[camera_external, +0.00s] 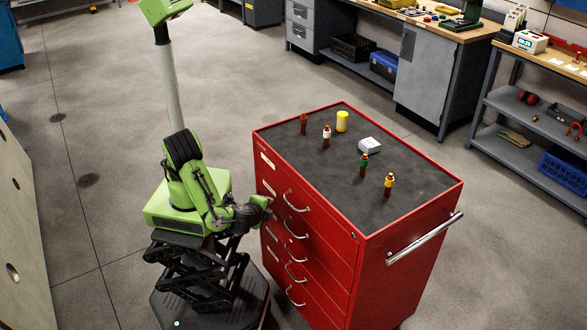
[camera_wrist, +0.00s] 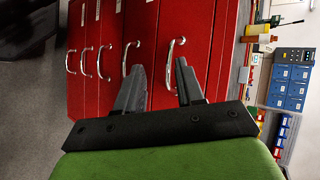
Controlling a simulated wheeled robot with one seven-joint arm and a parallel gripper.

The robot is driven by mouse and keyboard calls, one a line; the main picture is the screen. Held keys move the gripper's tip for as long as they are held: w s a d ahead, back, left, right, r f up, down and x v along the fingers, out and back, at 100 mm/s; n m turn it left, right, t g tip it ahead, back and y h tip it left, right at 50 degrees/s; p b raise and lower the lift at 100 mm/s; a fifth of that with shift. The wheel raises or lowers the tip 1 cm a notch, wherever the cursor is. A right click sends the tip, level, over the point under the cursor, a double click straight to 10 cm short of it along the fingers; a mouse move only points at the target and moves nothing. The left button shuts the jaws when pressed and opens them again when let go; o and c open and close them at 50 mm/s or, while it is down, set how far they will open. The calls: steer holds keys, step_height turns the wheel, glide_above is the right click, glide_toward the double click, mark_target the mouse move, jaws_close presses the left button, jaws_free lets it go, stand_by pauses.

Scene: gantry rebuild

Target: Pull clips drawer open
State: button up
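The red drawer cabinet (camera_external: 400,270) stands with its drawer fronts facing my arm. The fronts all look shut. The labels are too small to read, so I cannot tell which is the clips drawer. The top handle (camera_external: 296,201) and second handle (camera_external: 294,228) are curved metal bars. My gripper (camera_external: 266,206) is at the left part of the upper drawer fronts. In the wrist view, turned sideways, its two dark fingers (camera_wrist: 160,66) are open and apart. The top handle (camera_wrist: 172,47) is by the right fingertip, the second handle (camera_wrist: 131,57) by the left. Contact is unclear.
Workbenches (camera_external: 424,80) stand behind. Floor (camera_external: 110,150) left of my base is clear.

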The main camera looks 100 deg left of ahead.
mark_target(289, 203)
steer(key=d+f+m+t+y+b, duration=0.2)
steer(key=d+f+t+y, duration=0.2)
steer(key=d+f+t, duration=0.1)
steer(key=x, duration=0.5)
steer(key=b+x, duration=0.1)
steer(key=x, duration=0.4)
steer(key=b+x, duration=0.1)
steer(key=x, duration=0.4)
steer(key=shift+w+a+r, duration=0.1)
steer(key=shift+a+r, duration=0.15)
steer(key=shift+a, duration=0.05)
jaws_close()
steer(key=shift+d, duration=0.1)
